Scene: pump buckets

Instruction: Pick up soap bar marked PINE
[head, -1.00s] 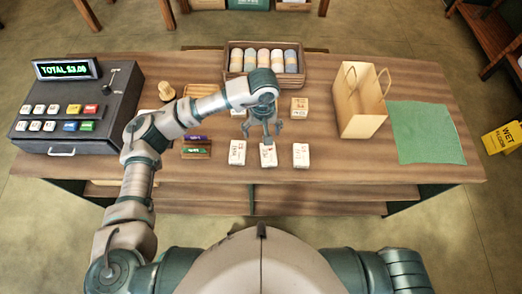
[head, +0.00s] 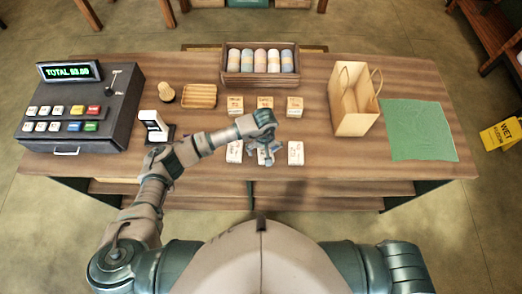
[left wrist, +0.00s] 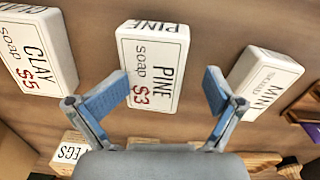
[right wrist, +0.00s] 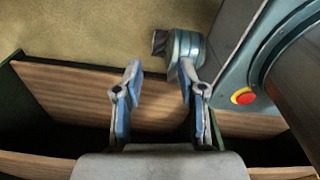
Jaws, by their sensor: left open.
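The soap bar marked PINE (left wrist: 152,66) is a white block with a $3 label, lying in the middle of the front row on the counter. In the head view it is largely hidden under my left gripper (head: 265,150). In the left wrist view my left gripper (left wrist: 163,90) is open, with its blue-padded fingers on either side of the near end of the PINE bar. I cannot tell how high they are above the counter. My right gripper (right wrist: 160,72) is open and empty, away from the soaps.
Behind stand several small blocks (head: 235,105) and a wooden crate (head: 226,79). A register (head: 75,110) is left; a paper bag (head: 352,110) and green cloth (head: 418,132) are right.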

